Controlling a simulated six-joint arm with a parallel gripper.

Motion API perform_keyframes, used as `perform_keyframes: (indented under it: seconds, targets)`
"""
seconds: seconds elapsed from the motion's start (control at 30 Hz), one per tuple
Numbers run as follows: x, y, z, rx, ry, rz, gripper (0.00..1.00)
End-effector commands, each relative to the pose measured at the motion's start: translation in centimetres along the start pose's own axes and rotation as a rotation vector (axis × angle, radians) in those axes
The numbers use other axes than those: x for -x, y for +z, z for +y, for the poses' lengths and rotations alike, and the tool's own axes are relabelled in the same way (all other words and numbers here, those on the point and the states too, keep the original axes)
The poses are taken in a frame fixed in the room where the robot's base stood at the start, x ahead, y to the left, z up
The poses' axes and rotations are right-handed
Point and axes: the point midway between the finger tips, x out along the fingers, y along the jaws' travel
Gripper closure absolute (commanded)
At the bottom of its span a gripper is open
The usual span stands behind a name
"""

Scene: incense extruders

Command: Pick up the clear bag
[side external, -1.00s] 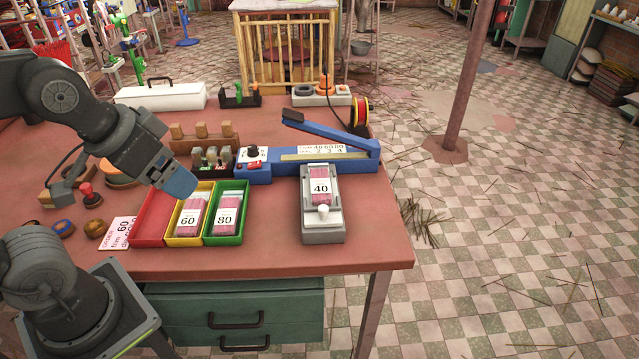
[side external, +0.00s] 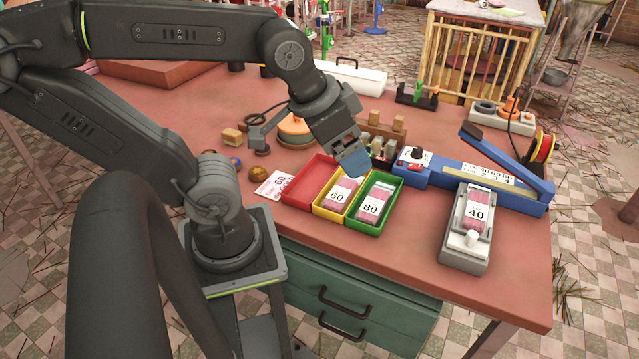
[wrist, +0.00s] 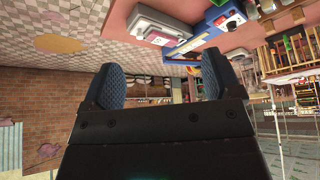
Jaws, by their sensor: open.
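A clear bag (side external: 478,212) with pink contents and a "40" label lies on a grey device (side external: 465,248) at the right of the bench. The device also shows at the top of the wrist view (wrist: 152,22). Similar packs marked "60" (side external: 339,195) and "80" (side external: 373,207) lie in the yellow and green trays. My gripper (side external: 353,162) hangs above the back of these trays, left of the grey device and apart from it. In the wrist view its two blue fingertips (wrist: 160,82) stand wide apart with nothing between them.
A blue sealer (side external: 450,177) with a raised arm stands behind the grey device. A red tray (side external: 310,180) is empty beside the yellow one. Stamps, a white box (side external: 350,76) and a wooden rack lie farther back.

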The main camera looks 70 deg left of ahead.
Motion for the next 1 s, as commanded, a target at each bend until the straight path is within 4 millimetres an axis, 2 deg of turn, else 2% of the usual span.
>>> perform_keyframes:
  seconds: [0.3, 0.37, 0.47, 0.63, 0.77, 0.87, 1.0]
  targets:
    - [0.0, -0.1, 0.0, 0.002, 0.000, -0.001, 0.15]
    - [0.1, -0.5, 0.0, 0.011, -0.001, -0.005, 0.15]
    - [0.0, -2.2, 0.0, 0.048, -0.005, -0.030, 0.15]
    - [-1.0, -7.7, 0.2, 0.182, -0.026, -0.102, 0.15]
    - [-3.1, -12.2, 0.5, 0.297, -0.055, -0.156, 0.15]
    - [-5.4, -15.4, 0.8, 0.387, -0.082, -0.198, 0.15]
    - [-9.6, -19.2, 1.4, 0.509, -0.131, -0.249, 0.15]
